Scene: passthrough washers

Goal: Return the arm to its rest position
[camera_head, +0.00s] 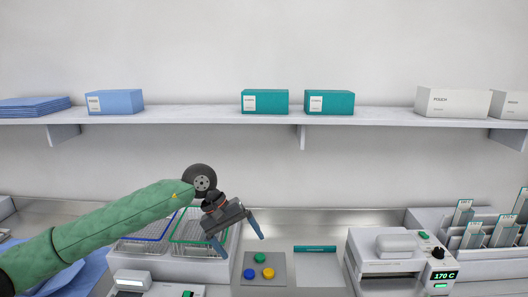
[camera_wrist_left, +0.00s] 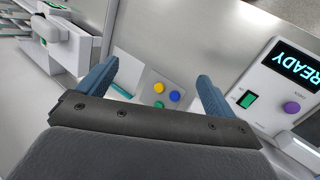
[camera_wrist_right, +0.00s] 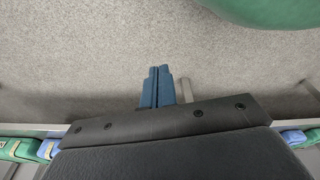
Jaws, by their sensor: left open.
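My left arm, in a green quilted sleeve, reaches in from the left in the head view. Its gripper (camera_head: 238,241) is open and empty, its blue fingers pointing down above the counter near the grey button panel (camera_head: 253,282). In the left wrist view the same gripper (camera_wrist_left: 157,72) has its two fingers well apart, with the button panel seen between them. My right arm is out of the head view. In the right wrist view its gripper (camera_wrist_right: 158,84) has its blue fingers together with nothing between them, over a speckled grey floor.
Wire baskets with a blue rim (camera_head: 146,240) and a green rim (camera_head: 186,241) stand under my left forearm. A sealer reading 170 C (camera_head: 390,262) and a pouch rack (camera_head: 480,245) stand at right. A shelf (camera_head: 200,115) with boxes runs along the wall above.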

